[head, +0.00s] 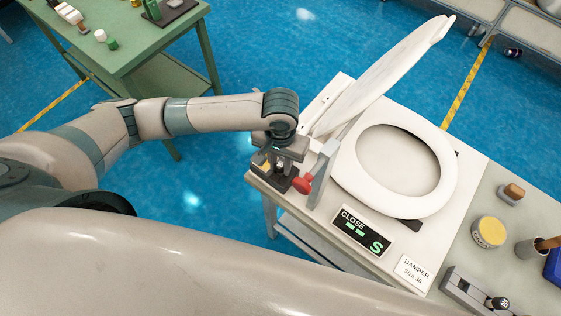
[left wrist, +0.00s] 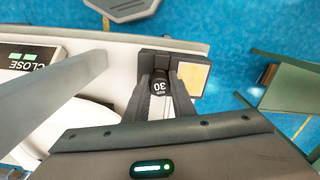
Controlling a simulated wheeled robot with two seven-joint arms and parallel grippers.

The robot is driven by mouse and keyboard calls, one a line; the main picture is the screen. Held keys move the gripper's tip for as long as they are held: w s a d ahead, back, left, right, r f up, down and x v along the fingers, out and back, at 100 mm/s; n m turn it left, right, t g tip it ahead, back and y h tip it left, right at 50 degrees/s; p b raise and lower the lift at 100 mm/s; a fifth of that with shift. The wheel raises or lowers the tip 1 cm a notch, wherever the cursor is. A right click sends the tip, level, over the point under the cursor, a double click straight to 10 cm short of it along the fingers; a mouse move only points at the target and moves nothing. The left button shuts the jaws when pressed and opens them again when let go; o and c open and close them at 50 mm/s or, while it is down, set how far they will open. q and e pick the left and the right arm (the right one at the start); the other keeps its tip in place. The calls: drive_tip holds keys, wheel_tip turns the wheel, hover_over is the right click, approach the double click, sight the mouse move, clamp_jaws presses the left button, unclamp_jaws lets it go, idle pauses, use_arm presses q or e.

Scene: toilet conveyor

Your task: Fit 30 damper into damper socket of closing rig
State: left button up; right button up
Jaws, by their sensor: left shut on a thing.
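My left gripper (head: 273,164) is at the left corner of the closing rig (head: 468,172). In the left wrist view its fingers (left wrist: 160,84) are shut on a black damper (left wrist: 160,87) marked 30. The damper is at a dark block (left wrist: 150,57) on the rig's corner, beside a tan pad (left wrist: 193,77). I take the block to be the damper socket; the fingers hide how far the damper sits in it. The rig carries a white toilet seat (head: 441,152), lying down, and a raised lid (head: 385,75). A display (head: 361,232) reads CLOSE and S.
A grey upright (head: 323,172) with a red knob (head: 303,183) stands close right of my gripper. A green table (head: 120,40) stands at the upper left.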

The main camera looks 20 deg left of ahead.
use_arm(q)
drive_tip(key=o, duration=0.9)
drive_tip(key=shift+o, duration=0.5)
drive_tip(key=shift+r, duration=0.1)
drive_tip(key=shift+r, duration=0.5)
wheel_tip(320, 180, up, 16)
drive_tip(key=b, duration=0.2)
drive_tip(key=shift+r+b, duration=0.15)
drive_tip(key=shift+b, duration=0.2)
drive_tip(key=shift+s, duration=0.1)
